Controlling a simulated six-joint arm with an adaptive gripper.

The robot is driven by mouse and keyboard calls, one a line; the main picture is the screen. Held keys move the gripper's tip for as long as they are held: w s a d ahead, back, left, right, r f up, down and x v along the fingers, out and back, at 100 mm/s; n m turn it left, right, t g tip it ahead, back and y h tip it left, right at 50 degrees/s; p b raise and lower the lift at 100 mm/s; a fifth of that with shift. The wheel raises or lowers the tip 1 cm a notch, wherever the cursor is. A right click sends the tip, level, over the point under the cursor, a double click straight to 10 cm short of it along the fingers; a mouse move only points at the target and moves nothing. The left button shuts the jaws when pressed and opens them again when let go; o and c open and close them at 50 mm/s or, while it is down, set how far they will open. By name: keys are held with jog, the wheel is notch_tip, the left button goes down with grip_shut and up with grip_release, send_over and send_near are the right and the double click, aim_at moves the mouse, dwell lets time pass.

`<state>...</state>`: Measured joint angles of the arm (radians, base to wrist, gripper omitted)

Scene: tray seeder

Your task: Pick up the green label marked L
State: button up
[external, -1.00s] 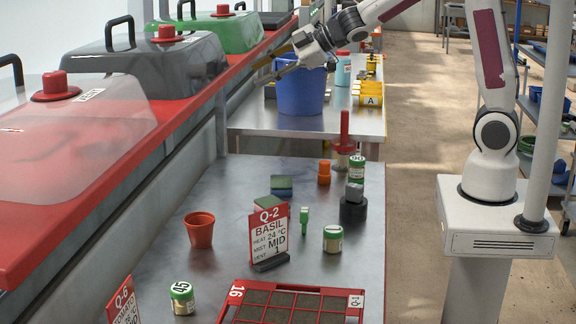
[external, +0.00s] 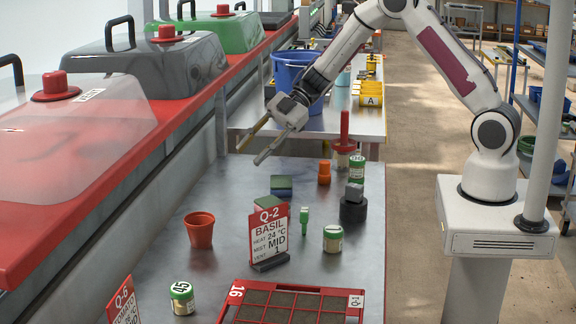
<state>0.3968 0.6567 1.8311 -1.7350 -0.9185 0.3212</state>
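A small green label (external: 304,214) stands upright on the grey metal table, between the Q-2 BASIL sign and a small jar. Its letter is too small to read. My gripper (external: 249,149) is above the far left part of the table, beyond and to the left of the green label. Its two long fingers are spread apart with nothing between them, pointing down and left.
The Q-2 sign (external: 268,238) stands left of the label, and a jar (external: 333,238) stands to its right. A black cylinder (external: 353,207), an orange piece (external: 324,172) and a red pot (external: 200,230) stand around. A red seed tray (external: 236,300) lies in front.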

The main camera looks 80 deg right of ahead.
aim_at(304, 221)
jog(key=s+f+g+y, duration=0.1)
jog(key=s+f, duration=0.1)
jog(key=s+f+n+g, duration=0.1)
jog(key=s+f, duration=0.1)
jog(key=s+a+f+g+y, duration=0.1)
jog(key=s+f, duration=0.1)
jog(key=f, duration=0.1)
jog(key=shift+a+g+y, duration=0.1)
jog(key=shift+g+y, duration=0.2)
jog(key=s+f+g, duration=0.1)
jog(key=s, duration=0.1)
jog(key=s+f+n+g+y, duration=0.1)
jog(key=s+f, duration=0.1)
jog(key=s, duration=0.1)
jog(key=s+f+g+y, duration=0.1)
jog(key=s, duration=0.1)
jog(key=shift+s+a+f+n+g, duration=0.15)
jog(key=shift+f+n+g, duration=0.15)
jog(key=shift+s+a+f+g, duration=0.15)
jog(key=shift+s+g, duration=0.15)
jog(key=shift+s, duration=0.15)
jog(key=shift+x, duration=1.25)
jog(key=shift+x, duration=2.6)
